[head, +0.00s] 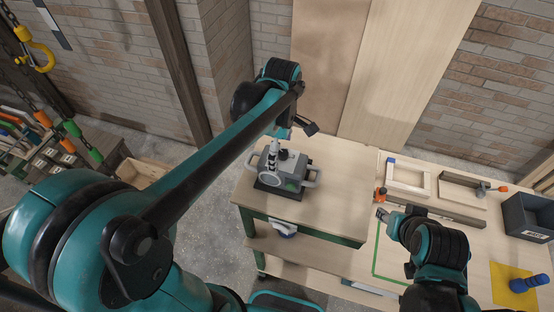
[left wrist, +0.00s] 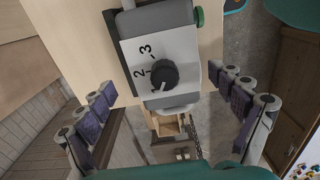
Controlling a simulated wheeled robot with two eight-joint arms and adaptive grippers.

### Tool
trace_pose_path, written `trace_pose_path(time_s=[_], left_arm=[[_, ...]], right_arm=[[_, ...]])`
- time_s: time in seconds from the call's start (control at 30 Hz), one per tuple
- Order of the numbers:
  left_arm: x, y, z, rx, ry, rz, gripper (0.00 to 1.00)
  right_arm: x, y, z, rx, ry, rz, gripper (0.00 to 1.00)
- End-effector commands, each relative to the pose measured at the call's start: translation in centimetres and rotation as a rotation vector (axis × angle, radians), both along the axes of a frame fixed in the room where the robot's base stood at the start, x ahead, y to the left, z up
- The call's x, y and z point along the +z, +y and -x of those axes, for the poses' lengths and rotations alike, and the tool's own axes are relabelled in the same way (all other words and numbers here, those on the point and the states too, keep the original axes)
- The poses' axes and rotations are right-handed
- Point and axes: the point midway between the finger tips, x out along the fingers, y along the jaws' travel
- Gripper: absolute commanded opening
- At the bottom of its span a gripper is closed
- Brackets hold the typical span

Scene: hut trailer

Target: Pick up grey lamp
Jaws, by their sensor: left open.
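A grey boxy unit with side handles, which I take to be the grey lamp (head: 293,172), stands on a light wooden work table. In the left wrist view the grey unit (left wrist: 160,62) shows a pale panel with a black dial and numbers. My left gripper (head: 291,130) is above and just behind it in the head view, open and empty. In the left wrist view its purple-padded fingers (left wrist: 168,115) are spread wide, with the unit's near end between and beyond them, apart from both. My right gripper (head: 395,216) is low over the workbench to the right; its jaws are unclear.
The table (head: 345,185) has bare room right of the unit. The workbench (head: 455,235) carries a wooden frame (head: 408,178), clamps, a dark bin (head: 527,217) and a blue-handled item on a yellow sheet (head: 514,285). Wooden panels lean on the brick wall behind.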

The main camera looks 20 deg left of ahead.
Motion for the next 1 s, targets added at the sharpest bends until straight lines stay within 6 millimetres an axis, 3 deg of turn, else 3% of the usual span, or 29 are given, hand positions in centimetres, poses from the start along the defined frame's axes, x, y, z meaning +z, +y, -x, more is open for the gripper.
trace_pose_path(time_s=[0.4, 0.73, 1.0], left_arm=[[-5.6, -0.5, 0.3, -0.002, -0.001, 0.000, 0.93], [-6.5, -0.5, 0.4, -0.002, -0.001, 0.000, 0.93], [-6.4, -0.5, 0.4, -0.002, -0.001, 0.000, 0.23]], right_arm=[[0.5, 0.0, 0.0, 0.000, 0.000, 0.000, 0.40], [0.5, 0.0, 0.0, 0.000, 0.000, 0.000, 0.40], [0.5, 0.0, 0.0, 0.000, 0.000, 0.000, 0.40]])
